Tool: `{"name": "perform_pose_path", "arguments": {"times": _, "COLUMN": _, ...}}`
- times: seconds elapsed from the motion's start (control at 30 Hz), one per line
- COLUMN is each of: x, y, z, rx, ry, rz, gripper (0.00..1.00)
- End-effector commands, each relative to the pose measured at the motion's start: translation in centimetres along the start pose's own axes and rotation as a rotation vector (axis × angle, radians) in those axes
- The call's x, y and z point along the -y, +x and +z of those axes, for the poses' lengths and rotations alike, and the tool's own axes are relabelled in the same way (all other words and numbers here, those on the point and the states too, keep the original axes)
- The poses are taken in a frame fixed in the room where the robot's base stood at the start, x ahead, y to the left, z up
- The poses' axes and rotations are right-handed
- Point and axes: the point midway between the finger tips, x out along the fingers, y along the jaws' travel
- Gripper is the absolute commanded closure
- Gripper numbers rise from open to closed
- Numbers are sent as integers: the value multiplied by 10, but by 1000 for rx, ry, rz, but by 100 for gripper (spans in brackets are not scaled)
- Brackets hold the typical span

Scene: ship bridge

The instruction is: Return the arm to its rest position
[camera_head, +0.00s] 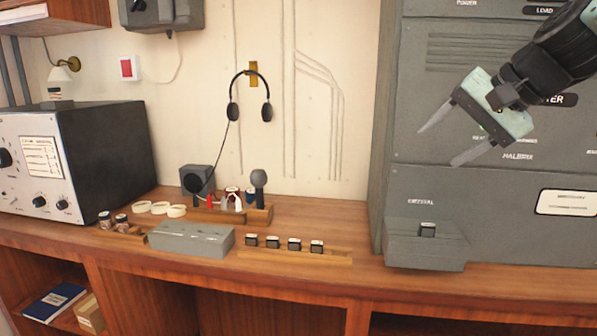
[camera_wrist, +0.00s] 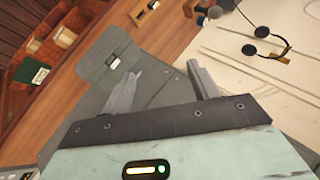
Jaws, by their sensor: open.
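My gripper (camera_head: 452,143) is at the upper right of the head view, raised in front of the tall grey cabinet (camera_head: 440,120). Its two fingers are apart, with nothing between them, and point down and to the left. In the wrist view my gripper (camera_wrist: 165,85) also shows open and empty. A small dark crystal block with a light top (camera_head: 427,230) sits in the grey holder (camera_head: 420,252) at the cabinet's foot. The holder also shows in the wrist view (camera_wrist: 97,58), beyond the fingers and apart from them.
Several similar blocks stand in a wooden rack (camera_head: 300,254) on the wooden counter (camera_head: 330,215). A grey box (camera_head: 190,238), tape rolls (camera_head: 160,208) and a microphone (camera_head: 259,183) stand nearby. A headset (camera_head: 250,95) hangs on the wall. A radio unit (camera_head: 75,160) stands at left.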

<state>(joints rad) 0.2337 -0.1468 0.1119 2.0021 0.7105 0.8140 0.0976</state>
Motion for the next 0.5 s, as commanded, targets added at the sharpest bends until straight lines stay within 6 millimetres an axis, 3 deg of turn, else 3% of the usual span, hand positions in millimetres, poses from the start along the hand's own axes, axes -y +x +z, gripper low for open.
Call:
{"name": "perform_pose_path", "arguments": {"times": 0.03, "x": -2, "y": 22, "z": 36, "rx": 73, "ry": -77, "rz": 41, "gripper": 40}}
{"name": "perform_pose_path", "arguments": {"times": 0.2, "x": -29, "y": 71, "z": 147, "rx": 283, "ry": -373, "rz": 178, "gripper": 40}}
{"name": "perform_pose_path", "arguments": {"times": 0.4, "x": -87, "y": 89, "z": 266, "rx": 509, "ry": -798, "rz": 310, "gripper": 40}}
{"name": "perform_pose_path", "arguments": {"times": 0.5, "x": -116, "y": 86, "z": 304, "rx": 589, "ry": -984, "rz": 351, "gripper": 40}}
